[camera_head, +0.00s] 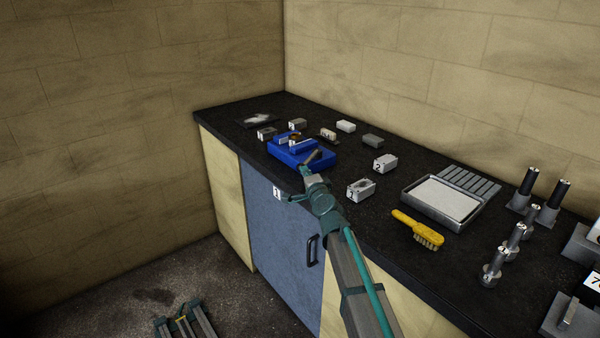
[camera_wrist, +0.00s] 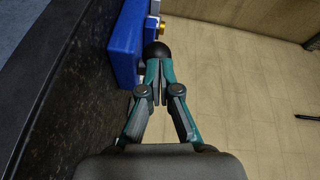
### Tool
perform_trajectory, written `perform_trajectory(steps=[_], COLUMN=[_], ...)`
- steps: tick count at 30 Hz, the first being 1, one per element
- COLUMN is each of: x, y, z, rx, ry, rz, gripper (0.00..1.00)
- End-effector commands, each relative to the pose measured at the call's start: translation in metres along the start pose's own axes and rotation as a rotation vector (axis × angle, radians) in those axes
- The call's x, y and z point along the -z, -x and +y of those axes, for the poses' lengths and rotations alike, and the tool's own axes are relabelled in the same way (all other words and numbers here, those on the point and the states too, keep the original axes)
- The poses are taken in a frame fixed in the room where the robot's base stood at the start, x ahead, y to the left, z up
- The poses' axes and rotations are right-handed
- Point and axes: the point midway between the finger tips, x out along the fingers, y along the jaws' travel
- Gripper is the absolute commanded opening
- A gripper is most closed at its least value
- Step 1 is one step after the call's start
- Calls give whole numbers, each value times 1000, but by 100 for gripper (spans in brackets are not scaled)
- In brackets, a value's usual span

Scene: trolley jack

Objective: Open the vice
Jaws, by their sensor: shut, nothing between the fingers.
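The blue vice (camera_head: 288,153) sits on the black worktop near its front edge. Its blue body also shows at the upper left of the wrist view (camera_wrist: 127,45). A dark round knob (camera_wrist: 157,50) stands beside the blue body. My gripper (camera_wrist: 158,68) is shut, with its fingertips right at the knob and nothing between them. I cannot tell whether they touch the knob. In the head view my gripper (camera_head: 306,171) is at the vice's front right side, and my arm reaches in from below. The jaw gap is too small to judge.
Several small numbered blocks, one of them light grey (camera_head: 385,163), stand around the vice. A metal tray (camera_head: 408,198), a yellow brush (camera_head: 412,225) and upright dark-handled tools (camera_head: 527,185) lie to the right. A wall stands behind the worktop (camera_head: 375,238).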

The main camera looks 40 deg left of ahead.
Motion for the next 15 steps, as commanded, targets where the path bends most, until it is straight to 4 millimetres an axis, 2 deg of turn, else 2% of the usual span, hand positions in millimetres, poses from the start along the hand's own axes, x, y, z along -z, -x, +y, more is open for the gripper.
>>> perform_trajectory(steps=[15], x=[-9], y=[-15], z=[-2], rx=[-3], ry=[-1], rz=[11], gripper=[0])
